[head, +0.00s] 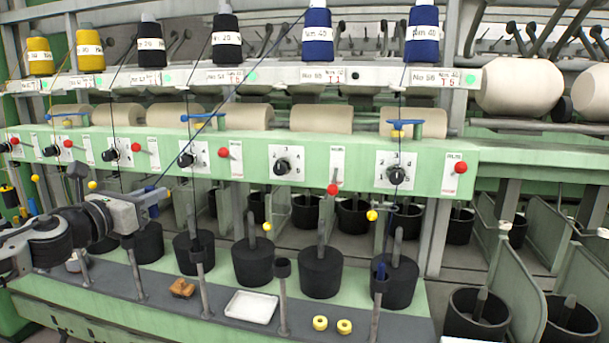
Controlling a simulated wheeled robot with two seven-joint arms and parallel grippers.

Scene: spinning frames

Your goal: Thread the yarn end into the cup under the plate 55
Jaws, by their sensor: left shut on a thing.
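The plate that appears to read 55 (316,76) is on the rail below a dark blue yarn spool (317,40). A blue yarn (252,82) runs from that spool slantwise down left, across the green panel, to my left gripper (152,196). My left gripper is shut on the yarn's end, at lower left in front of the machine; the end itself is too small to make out. A small dark cup (282,268) on a thin post stands below plate 55, well right of the gripper. No yarn shows in it. My right gripper is not in view.
Several black pots (320,272) with upright rods stand behind the row of posts. A neighbouring post (379,287) holds something blue. A white tray (251,306), yellow rings (332,325) and a brown piece (181,288) lie on the grey shelf.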

